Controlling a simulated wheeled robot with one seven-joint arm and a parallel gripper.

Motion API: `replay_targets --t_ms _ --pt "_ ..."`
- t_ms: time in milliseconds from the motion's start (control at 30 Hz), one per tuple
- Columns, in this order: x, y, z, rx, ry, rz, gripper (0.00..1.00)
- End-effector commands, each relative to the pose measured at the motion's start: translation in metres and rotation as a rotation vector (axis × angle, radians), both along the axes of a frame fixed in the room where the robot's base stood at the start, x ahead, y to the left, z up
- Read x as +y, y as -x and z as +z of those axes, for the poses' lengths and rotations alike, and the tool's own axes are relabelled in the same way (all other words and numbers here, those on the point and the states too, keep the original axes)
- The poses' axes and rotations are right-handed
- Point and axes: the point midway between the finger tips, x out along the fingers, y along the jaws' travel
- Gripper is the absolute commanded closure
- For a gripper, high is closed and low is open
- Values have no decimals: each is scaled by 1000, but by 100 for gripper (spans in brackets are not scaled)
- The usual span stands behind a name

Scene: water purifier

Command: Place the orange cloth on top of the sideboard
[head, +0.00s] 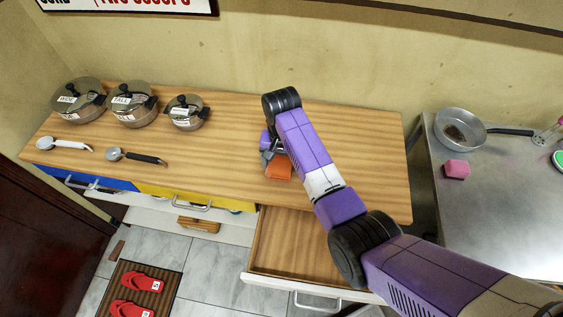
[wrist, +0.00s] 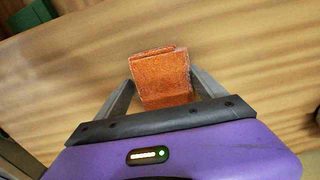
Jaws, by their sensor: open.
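The orange cloth (head: 279,167) lies on the wooden top of the sideboard (head: 350,150), right of its middle. It is folded into a small block, and it also shows in the wrist view (wrist: 162,78). My gripper (head: 268,155) is over the sideboard top at the cloth. In the wrist view my gripper (wrist: 160,90) is open, with one finger on each side of the cloth. I cannot tell whether the fingers touch it. My arm hides part of the top behind the cloth.
An open, empty drawer (head: 290,245) juts out below my arm. A metal table (head: 500,205) at right holds a pan (head: 459,128) and a pink sponge (head: 456,169). The sideboard's middle is clear.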

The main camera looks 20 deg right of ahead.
Motion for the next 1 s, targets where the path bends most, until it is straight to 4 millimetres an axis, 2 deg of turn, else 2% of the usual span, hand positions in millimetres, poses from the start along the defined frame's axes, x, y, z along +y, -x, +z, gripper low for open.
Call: replay_targets --t_ms 167,267,700,1000 --pt "0 -1 10 -4 0 0 20" --pt "0 -1 25 -4 1 0 20" --pt "0 -1 113 -1 1 0 20" --pt "0 0 124 0 0 0 20"
